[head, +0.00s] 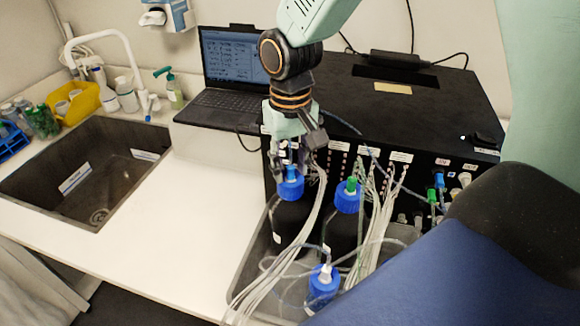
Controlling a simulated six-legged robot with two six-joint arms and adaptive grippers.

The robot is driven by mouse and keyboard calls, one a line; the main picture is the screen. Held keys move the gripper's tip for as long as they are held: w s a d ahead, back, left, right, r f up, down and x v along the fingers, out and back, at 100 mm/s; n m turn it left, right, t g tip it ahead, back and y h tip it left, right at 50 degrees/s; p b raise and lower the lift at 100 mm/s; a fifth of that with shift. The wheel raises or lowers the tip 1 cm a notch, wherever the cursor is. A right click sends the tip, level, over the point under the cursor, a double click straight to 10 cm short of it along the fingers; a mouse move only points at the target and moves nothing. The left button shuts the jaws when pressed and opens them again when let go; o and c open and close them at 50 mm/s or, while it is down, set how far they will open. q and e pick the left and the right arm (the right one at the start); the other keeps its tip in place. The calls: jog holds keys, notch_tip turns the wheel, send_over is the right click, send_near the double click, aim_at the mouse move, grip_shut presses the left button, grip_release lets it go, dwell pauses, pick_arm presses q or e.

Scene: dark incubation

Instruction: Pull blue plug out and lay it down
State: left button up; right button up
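A small blue plug (291,172) sits upright in the top of a blue-capped dark bottle (290,190). My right gripper (292,160) points down directly over this bottle, with its fingertips close around or just above the plug. The fingers are small and partly dark against the black box, so I cannot tell whether they touch the plug or how far apart they are. A second blue cap (347,197) to the right carries a green plug (351,184). A third blue cap (323,285) in front carries a white plug (325,269). My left gripper is not in view.
The bottles stand in a grey tray (243,287) with many loose tubes (306,225). Behind is a black box (430,110) with ports. A laptop (233,60), a sink (80,180) and a yellow bin (76,101) are to the left. The white counter (165,240) between is clear.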

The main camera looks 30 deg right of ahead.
jog(key=shift+s, duration=0.15)
dwell(0.4)
jog(key=shift+r+p, duration=0.1)
jog(key=shift+p, duration=0.25)
jog(key=shift+c, duration=0.2)
jog(key=c, duration=0.3)
grip_shut()
